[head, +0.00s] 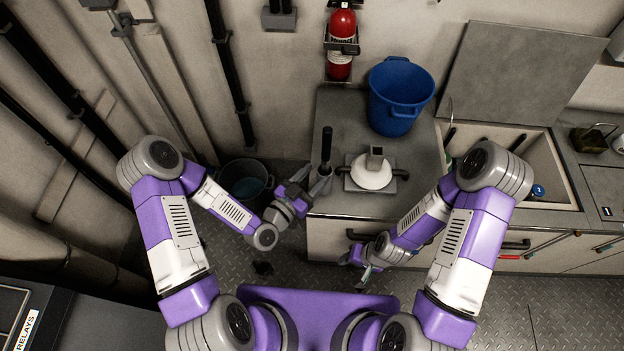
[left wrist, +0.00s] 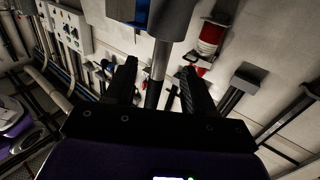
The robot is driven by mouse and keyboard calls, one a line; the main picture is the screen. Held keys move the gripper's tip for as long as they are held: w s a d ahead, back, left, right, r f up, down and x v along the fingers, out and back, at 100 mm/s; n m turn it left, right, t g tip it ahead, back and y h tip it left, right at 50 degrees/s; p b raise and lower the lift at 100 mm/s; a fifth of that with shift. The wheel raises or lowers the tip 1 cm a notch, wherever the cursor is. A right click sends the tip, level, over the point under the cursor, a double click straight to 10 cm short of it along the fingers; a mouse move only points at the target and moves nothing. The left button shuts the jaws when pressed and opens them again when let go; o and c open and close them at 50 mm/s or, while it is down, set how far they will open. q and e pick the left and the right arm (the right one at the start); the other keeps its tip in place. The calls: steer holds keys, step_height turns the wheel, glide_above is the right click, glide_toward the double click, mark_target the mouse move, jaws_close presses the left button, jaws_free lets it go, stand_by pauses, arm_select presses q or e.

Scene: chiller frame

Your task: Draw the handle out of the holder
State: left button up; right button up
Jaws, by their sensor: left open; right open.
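The black handle (head: 326,145) stands upright in its small grey holder (head: 320,182) at the left front of the grey counter. My left gripper (head: 302,182) is open, just left of the holder. In the left wrist view its two dark fingers (left wrist: 158,88) are spread, with a slim grey and dark shaft (left wrist: 157,75) between them. Gaps show on both sides of the shaft. A grey cylinder (left wrist: 174,18) at the top of that view is cut off by the edge. My right gripper (head: 362,265) is open and empty, low in front of the drawers.
A white conical object with a grey block (head: 372,172) stands on the counter right of the holder. A blue bucket (head: 400,92) stands behind it. A dark bin (head: 246,182) is on the floor at left. A sink (head: 530,165) is at right.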

mark_target(323, 166)
arm_select(q)
steer(key=shift+w+d+r, duration=0.2)
steer(key=shift+w, duration=0.15)
steer(key=x, duration=0.6)
steer(key=shift+w+d+b, duration=0.15)
steer(key=shift+w+b, duration=0.15)
steer(key=shift+b, duration=0.05)
jaws_close()
